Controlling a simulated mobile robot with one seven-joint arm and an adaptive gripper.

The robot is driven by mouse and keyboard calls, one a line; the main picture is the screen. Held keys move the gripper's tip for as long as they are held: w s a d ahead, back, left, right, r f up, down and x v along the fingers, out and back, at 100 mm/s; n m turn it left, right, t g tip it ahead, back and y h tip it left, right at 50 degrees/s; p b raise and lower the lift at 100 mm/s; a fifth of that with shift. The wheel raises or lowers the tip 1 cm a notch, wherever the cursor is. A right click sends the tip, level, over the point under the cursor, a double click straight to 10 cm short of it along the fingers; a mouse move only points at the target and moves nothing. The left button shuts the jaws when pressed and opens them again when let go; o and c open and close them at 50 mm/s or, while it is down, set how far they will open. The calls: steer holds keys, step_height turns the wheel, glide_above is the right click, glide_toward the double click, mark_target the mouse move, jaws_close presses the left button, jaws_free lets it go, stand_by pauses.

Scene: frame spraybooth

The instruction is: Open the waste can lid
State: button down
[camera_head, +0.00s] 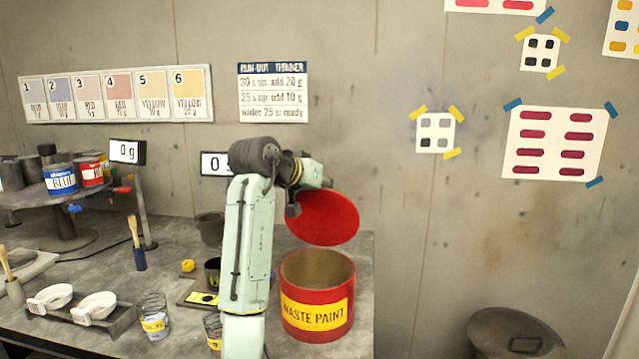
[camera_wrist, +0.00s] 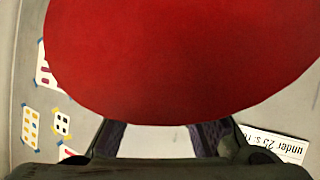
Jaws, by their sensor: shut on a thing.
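The waste can (camera_head: 291,318) is red with a yellow "WASTE PAINT" label and stands near the right end of the bench. Its mouth is uncovered and its inside shows. The round red lid (camera_head: 325,219) is tilted in the air above the can, apart from its rim. My gripper (camera_head: 292,208) is at the lid's upper left side, partly hidden by my arm. In the wrist view the lid (camera_wrist: 180,55) fills most of the picture, and my gripper (camera_wrist: 158,140) is shut on the lid. The exact grip contact is hidden behind the lid.
Left of my arm on the bench are a glass jar (camera_head: 154,316), small scales, a dark cup (camera_head: 211,272) and white dishes (camera_head: 95,306). Paint cans (camera_head: 60,180) stand on a round stand. A dark drum (camera_head: 515,335) stands on the floor at right.

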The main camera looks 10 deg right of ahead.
steer(key=shift+w+d+f+g+y, duration=0.15)
steer(key=shift+w+f+g, duration=0.15)
steer(key=shift+f, duration=0.2)
steer(key=shift+w+a+f+g+y, duration=0.15)
steer(key=shift+w+f+g, duration=0.15)
steer(key=shift+f, duration=0.15)
steer(key=shift+d, duration=0.1)
stand_by(0.4)
steer(key=c, duration=1.3)
jaws_free()
steer(key=shift+c, duration=0.2)
steer(key=shift+w, duration=0.1)
steer(key=a+r, duration=0.2)
steer(key=r, duration=0.3)
steer(key=s+a+r, duration=0.1)
steer(key=a+r, duration=0.2)
steer(key=r, duration=0.3)
steer(key=shift+s+a+r, duration=0.25)
steer(key=v, duration=1.2)
